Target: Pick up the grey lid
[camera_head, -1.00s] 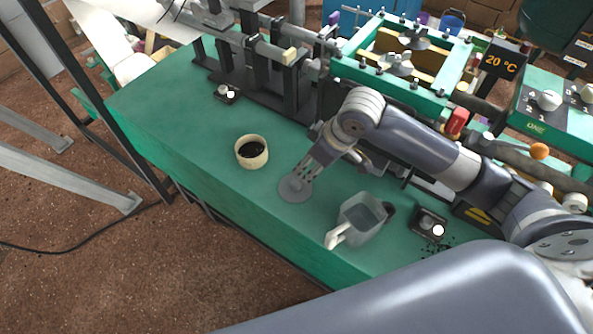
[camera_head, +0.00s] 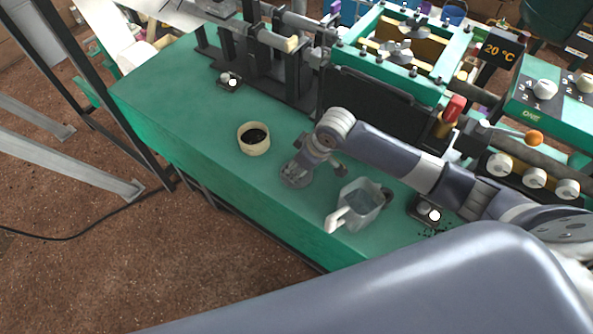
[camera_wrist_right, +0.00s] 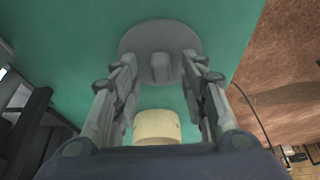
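The grey lid (camera_head: 293,177), a flat disc, lies on the green table, partly hidden under my right gripper (camera_head: 303,165). In the right wrist view the lid (camera_wrist_right: 135,42) shows as a round disc with a raised grip in its middle. The fingers of my right gripper (camera_wrist_right: 162,75) are spread on both sides of this raised grip, with gaps showing. The gripper is open and holds nothing. My left gripper is not in view.
A cream cup (camera_head: 247,147) with dark contents stands left of the lid, and shows in the right wrist view (camera_wrist_right: 157,128). A clear jug (camera_head: 362,200) stands close on the right. Black machinery and a green frame (camera_head: 372,57) line the back. The left tabletop is mostly clear.

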